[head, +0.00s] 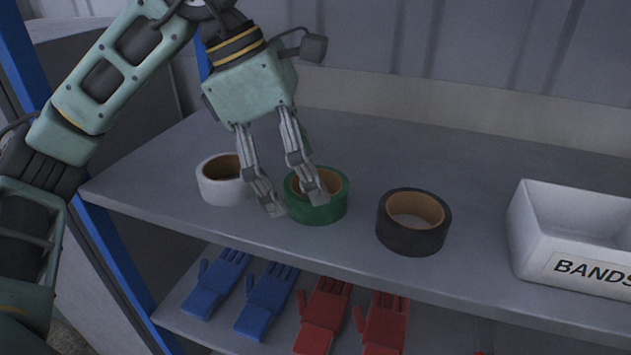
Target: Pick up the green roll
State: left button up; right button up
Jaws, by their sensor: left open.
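The green roll (322,212) is a ring of tape with a tan core, lying flat on the upper grey shelf between a white roll and a black roll. My left gripper (297,203) comes down from above and is open. One finger is at the left outer side of the green roll, and the other reaches over its opening, in front of part of the core and rim. I cannot tell whether either finger touches the roll. My right gripper is not in view.
A white roll (222,190) stands close left of the gripper and a black roll (411,238) to the right. A white bin (535,232) marked BANDS is at the right. Blue gloves (216,282) and red gloves (322,318) lie on the lower shelf. The upper shelf (440,160) is clear behind the rolls.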

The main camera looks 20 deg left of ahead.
pick_arm(q)
jog(key=shift+w+d+p, duration=0.2)
jog(key=shift+d+p, duration=0.1)
jog(key=shift+d, duration=0.4)
jog(key=shift+d+f, duration=0.2)
jog(key=shift+f, duration=0.3)
jog(key=shift+a, duration=0.2)
jog(key=shift+c, duration=0.5)
jog(key=shift+d, duration=0.1)
jog(key=c, duration=1.2)
